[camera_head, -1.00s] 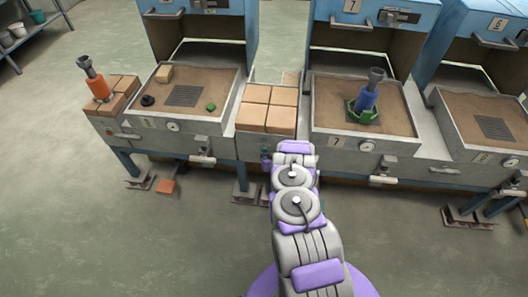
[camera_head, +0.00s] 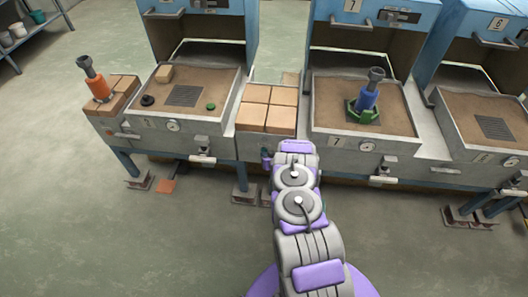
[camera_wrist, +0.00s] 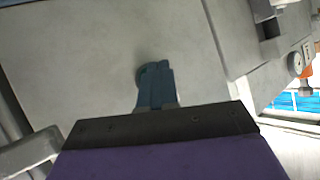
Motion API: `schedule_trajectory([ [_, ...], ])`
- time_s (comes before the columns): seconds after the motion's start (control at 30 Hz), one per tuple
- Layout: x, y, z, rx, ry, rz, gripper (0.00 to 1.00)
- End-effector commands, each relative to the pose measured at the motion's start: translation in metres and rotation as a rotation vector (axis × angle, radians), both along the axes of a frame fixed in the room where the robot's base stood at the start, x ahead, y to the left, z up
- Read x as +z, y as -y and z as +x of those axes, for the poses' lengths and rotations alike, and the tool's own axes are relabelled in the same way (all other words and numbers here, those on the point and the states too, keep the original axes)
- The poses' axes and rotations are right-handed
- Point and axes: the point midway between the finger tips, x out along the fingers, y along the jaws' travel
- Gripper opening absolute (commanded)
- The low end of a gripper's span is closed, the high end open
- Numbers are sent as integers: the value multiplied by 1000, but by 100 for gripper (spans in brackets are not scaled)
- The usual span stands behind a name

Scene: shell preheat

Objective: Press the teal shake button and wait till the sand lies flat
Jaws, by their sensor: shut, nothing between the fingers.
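A rounded dark blue-grey shape (camera_wrist: 142,75) shows just left of the tips. It may be the shake button, mostly hidden, and I cannot tell whether it is pressed. In the head view, my arm reaches to the front of the bench between two sand boxes and hides most of the gripper. Brown sand lies in the left box (camera_head: 209,78), in box 7 (camera_head: 390,95) and in the right box (camera_head: 465,105). It looks mostly level.
A blue shell tool (camera_head: 366,98) on a green base (camera_head: 355,113) stands in box 7. Tan bricks (camera_head: 268,95) sit between the boxes. An orange tool (camera_head: 98,87) stands at the far left. A flat orange piece (camera_head: 166,186) lies on the floor.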

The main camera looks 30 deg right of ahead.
Motion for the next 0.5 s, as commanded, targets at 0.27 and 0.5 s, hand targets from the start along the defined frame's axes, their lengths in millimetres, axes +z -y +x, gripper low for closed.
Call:
schedule_trajectory([
  [0.27,0,2,2,0,0,0,0],
  [0.5,0,3,4,0,0,0,0],
])
